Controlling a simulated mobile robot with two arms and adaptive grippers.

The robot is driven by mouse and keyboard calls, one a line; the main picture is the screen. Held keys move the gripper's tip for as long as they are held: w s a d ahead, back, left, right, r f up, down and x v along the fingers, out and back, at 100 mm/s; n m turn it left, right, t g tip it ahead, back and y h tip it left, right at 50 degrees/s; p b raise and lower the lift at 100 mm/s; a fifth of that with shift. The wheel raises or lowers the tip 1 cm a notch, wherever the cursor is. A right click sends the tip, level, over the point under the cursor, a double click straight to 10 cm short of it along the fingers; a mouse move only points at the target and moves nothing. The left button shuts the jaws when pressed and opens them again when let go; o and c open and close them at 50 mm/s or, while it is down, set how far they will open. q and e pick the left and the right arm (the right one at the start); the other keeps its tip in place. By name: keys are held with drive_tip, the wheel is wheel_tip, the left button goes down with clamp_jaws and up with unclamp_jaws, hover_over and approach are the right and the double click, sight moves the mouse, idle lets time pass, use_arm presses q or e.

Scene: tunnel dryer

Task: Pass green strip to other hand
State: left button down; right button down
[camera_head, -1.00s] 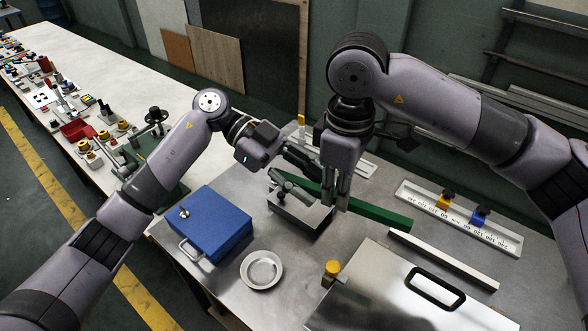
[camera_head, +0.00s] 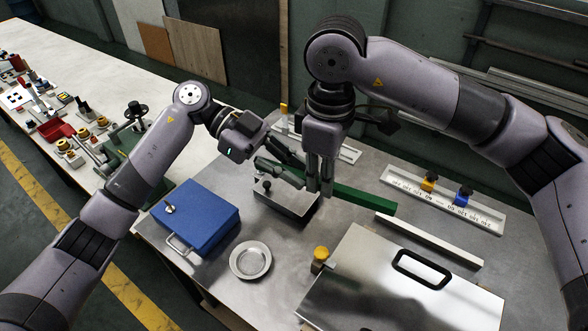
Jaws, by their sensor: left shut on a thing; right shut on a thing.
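The green strip (camera_head: 364,201) is a long, straight bar above the grey metal table. Its right part sticks out past my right gripper; its left part is mostly hidden behind the grippers. My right gripper (camera_head: 320,190) points down and is shut on the strip near its middle. My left gripper (camera_head: 296,174) reaches in from the left, close beside the right one, and is shut on the strip's left part. The exact contact of the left fingers is hard to see.
A metal block with a black knob (camera_head: 286,200) sits below the grippers. Around it are a blue box (camera_head: 195,216), a round dish (camera_head: 250,261), a white scale rail (camera_head: 442,200), a pale bar (camera_head: 428,240), a yellow-capped post (camera_head: 320,254) and a steel lid (camera_head: 400,290) with black handle.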

drive_tip(key=c, duration=1.5)
unclamp_jaws()
